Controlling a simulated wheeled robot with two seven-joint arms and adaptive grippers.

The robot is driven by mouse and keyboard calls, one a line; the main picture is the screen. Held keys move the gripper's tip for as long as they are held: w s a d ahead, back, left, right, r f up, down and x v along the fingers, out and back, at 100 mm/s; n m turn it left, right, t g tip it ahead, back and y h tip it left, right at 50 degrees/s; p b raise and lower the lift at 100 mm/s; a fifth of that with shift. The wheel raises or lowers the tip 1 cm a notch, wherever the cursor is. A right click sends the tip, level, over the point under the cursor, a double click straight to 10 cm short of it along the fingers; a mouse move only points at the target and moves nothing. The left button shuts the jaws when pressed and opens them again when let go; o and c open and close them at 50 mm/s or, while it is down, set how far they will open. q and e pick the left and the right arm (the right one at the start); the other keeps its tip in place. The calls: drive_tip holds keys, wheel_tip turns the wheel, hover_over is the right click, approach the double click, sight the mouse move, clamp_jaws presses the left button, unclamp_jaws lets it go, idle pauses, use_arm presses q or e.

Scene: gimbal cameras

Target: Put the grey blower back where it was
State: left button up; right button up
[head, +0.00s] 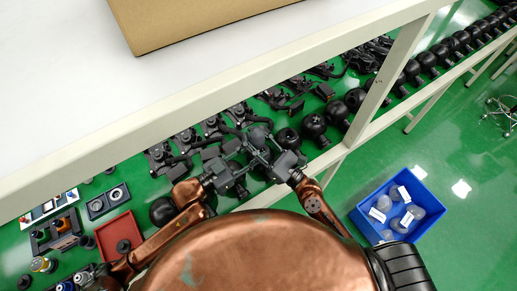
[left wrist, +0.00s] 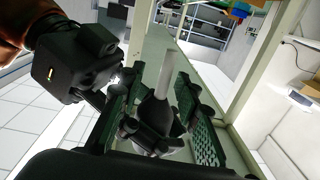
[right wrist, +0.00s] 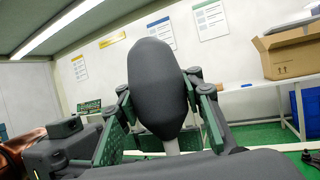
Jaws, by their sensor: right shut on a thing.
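My right gripper (head: 283,160) is shut on a dark grey blower (right wrist: 157,88). In the right wrist view the rounded bulb stands between the fingers, with a pale nozzle below it. My left gripper (head: 235,170) is close beside the right one. In the left wrist view its fingers (left wrist: 180,105) are apart, with a dark bulb and a pale upright nozzle (left wrist: 167,78) between them. I cannot tell if this is the same blower, or whether the fingers touch it. In the head view the grippers overlap and hide the blower.
Rows of black camera gear (head: 215,125) line the shelf below a pale upper shelf bar (head: 200,108). A cardboard box (head: 190,22) stands on the upper shelf. A red tray (head: 119,236) lies at lower left. A blue bin (head: 432,223) with clear items is on the green floor.

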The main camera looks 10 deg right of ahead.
use_arm(q)
drive_tip(key=shift+w+d, duration=0.15)
drive_tip(key=shift+d, duration=0.25)
clamp_jaws()
use_arm(e)
drive_tip(key=o, duration=1.3)
drive_tip(key=shift+s, duration=0.15)
